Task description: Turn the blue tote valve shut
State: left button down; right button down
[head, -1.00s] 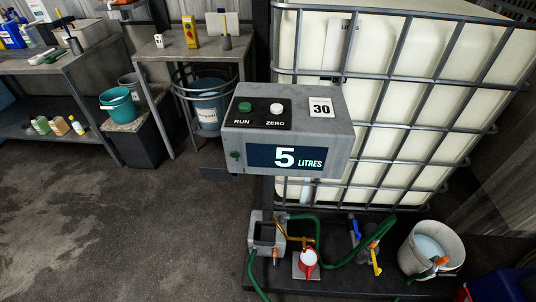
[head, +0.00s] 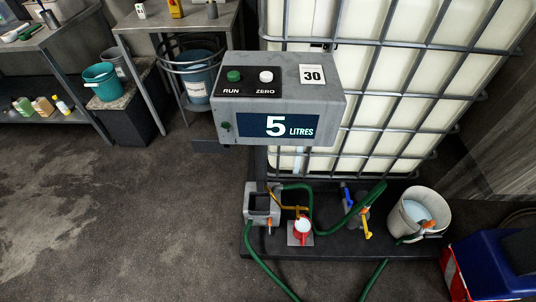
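The blue valve handle (head: 346,193) shows low in front of the caged white tote (head: 410,100), at the tote's foot in the head view. It looks roughly upright and slightly tilted, but it is small and its exact setting is hard to tell. A yellow handle (head: 366,228) and an orange piece sit just below and to the right of it, beside a green hose (head: 325,230). Neither of my grippers is in view.
A grey control box (head: 278,100) reading 5 litres overhangs the area in front of the tote. Floor is open at left.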

aim_at(350, 202)
jog(key=z, duration=1.05)
